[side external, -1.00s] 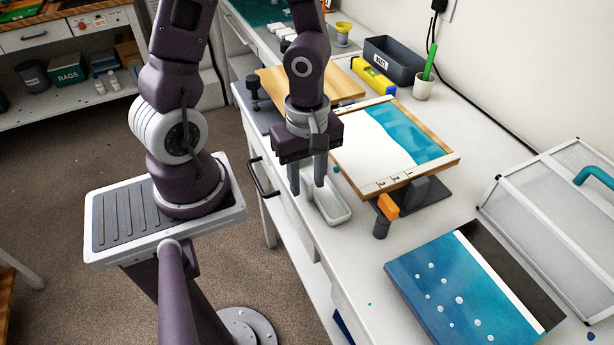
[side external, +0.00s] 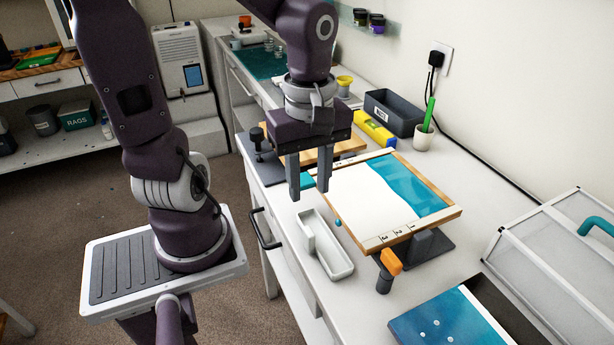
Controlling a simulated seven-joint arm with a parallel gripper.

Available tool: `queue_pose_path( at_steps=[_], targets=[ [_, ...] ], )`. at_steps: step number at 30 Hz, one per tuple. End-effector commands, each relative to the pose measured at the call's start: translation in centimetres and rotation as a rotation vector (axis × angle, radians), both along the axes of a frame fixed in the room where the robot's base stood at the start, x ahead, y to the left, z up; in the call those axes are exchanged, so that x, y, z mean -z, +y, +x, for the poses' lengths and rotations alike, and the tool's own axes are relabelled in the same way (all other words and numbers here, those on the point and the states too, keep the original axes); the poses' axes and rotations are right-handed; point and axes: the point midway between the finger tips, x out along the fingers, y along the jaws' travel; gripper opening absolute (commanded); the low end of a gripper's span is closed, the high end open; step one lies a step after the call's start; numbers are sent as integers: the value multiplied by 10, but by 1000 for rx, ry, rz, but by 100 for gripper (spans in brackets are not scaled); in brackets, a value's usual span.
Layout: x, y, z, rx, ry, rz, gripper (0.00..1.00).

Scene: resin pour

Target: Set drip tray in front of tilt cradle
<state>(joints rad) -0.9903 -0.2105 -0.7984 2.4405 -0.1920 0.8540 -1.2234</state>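The drip tray (side external: 343,271), a small long white trough, lies flat on the white counter near its front edge. It is beside the near-left side of the tilt cradle, with a narrow gap between them. The tilt cradle (side external: 452,217) is a wood-framed board with a white and teal surface on a dark stand (side external: 432,243), with an orange-handled clamp or knob (side external: 390,262) at its near corner. My gripper (side external: 308,190) is open and empty, fingers pointing down, above and behind the tray, apart from it.
A teal-and-white panel (side external: 445,325) lies at the near right, by a clear-sided cover (side external: 550,245). Behind the cradle stand a grey bin (side external: 395,112), a yellow level (side external: 375,130) and a cup with a green stick (side external: 423,137). A wooden board (side external: 345,146) lies behind my gripper.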

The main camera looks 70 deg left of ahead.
Motion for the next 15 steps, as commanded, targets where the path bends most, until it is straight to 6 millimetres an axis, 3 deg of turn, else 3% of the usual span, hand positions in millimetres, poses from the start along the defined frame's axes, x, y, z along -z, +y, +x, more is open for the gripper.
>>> queue_pose_path(
  at_steps=[4,12,15],
  targets=[
    [-17,-4,-8,327,-70,98,34],
    [-72,-12,-40,1283,-313,329,34],
    [-80,-12,-47,1462,-368,367,34]
  ],
)
